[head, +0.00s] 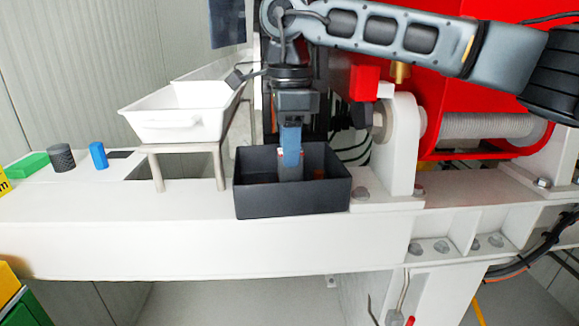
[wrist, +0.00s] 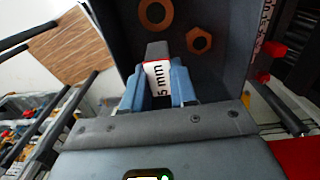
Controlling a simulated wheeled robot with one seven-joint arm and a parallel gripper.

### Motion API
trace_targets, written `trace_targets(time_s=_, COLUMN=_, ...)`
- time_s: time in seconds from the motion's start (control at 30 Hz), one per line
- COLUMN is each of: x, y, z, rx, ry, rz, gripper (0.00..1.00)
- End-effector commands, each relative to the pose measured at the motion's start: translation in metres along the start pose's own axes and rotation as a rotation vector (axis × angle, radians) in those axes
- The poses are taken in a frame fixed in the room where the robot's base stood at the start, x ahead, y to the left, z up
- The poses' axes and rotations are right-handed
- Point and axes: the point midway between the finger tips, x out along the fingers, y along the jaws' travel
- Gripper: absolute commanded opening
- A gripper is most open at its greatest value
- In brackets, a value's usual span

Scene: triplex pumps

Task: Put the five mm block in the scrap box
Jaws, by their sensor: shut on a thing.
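The five mm block (wrist: 157,75) is grey with a white label reading "5 mm" and a red edge. My gripper (wrist: 158,88) is shut on it, with a blue finger on each side. In the head view my gripper (head: 291,147) points down, with the grey block (head: 290,173) below its fingertips, inside the outline of the open dark box (head: 292,201). This box appears to be the scrap box; no label shows. In the wrist view a copper-coloured washer (wrist: 140,13) and a nut (wrist: 199,32) lie in it. Whether the block touches the floor cannot be told.
A white tray (head: 170,128) stands on a small metal-legged stand left of the box. A blue cylinder (head: 98,155), a dark cylinder (head: 61,158) and a green block (head: 27,165) are farther left. A white bearing support (head: 400,145) and red machinery stand close on the right.

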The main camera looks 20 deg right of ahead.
Motion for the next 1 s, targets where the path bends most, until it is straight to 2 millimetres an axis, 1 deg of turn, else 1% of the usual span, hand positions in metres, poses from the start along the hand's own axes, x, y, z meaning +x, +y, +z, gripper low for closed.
trace_targets(time_s=0.13, x=0.01, y=0.001, z=0.0, rx=-0.001, ry=-0.001, rz=0.002, gripper=0.0)
trace_targets(time_s=0.33, x=0.036, y=0.001, z=0.0, rx=-0.001, ry=0.0, rz=0.002, gripper=0.0)
trace_targets(time_s=0.73, x=0.044, y=0.0, z=0.0, rx=-0.001, ry=0.0, rz=-0.001, gripper=0.0)
trace_targets(time_s=0.77, x=0.042, y=0.0, z=0.0, rx=-0.001, ry=0.0, rz=-0.001, gripper=0.3)
trace_targets(time_s=1.0, x=0.042, y=0.001, z=0.0, rx=-0.001, ry=0.0, rz=0.0, gripper=0.53)
